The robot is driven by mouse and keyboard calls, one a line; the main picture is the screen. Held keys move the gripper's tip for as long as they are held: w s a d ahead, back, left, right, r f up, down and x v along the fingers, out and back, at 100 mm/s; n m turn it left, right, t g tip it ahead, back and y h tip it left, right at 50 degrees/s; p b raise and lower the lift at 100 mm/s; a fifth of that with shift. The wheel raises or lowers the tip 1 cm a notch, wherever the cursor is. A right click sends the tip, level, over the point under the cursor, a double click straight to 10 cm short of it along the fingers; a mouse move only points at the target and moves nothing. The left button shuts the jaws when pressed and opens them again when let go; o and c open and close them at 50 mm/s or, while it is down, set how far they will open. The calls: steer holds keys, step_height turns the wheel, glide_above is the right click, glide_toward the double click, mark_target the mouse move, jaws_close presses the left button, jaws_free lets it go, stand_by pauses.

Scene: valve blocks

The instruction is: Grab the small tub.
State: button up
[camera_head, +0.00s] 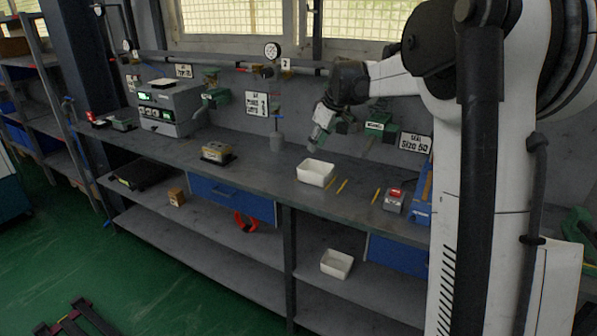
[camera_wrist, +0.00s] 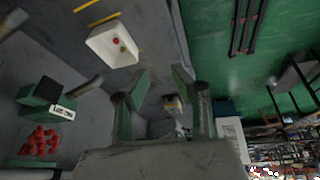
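A small white tub (camera_head: 312,180) stands on the bench top near the middle. A second white tub (camera_head: 337,271) sits on the lower shelf; I cannot tell which one the task means. My gripper (camera_head: 313,144) hangs above the back of the bench, above and behind the bench-top tub, not touching it. In the wrist view, my gripper (camera_wrist: 160,77) has its green fingers apart with nothing held between them.
Yellow pencils (camera_head: 342,186) lie right of the bench-top tub, then a grey box with a red top (camera_head: 393,203). A brass-and-black block (camera_head: 217,154) sits to its left. Signs, valves and pipes line the back wall. Bare bench surrounds the tub's left side.

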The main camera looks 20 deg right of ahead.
steer(key=w+d+f+n+p, duration=0.1)
steer(key=w+d+f+n, duration=0.1)
steer(key=w+d+f, duration=0.6)
glide_above(314, 182)
steer(key=s, duration=0.1)
steer(key=shift+y, duration=0.4)
steer(key=f, duration=0.7)
steer(key=shift+d+f, duration=0.15)
steer(key=shift+d, duration=0.25)
steer(key=shift+s+p+x, duration=0.2)
steer(key=shift+p+x, duration=0.05)
steer(key=shift+x, duration=1.05)
steer(key=shift+s+p+x, duration=0.2)
steer(key=shift+x, duration=1.15)
steer(key=shift+f, duration=0.15)
jaws_close()
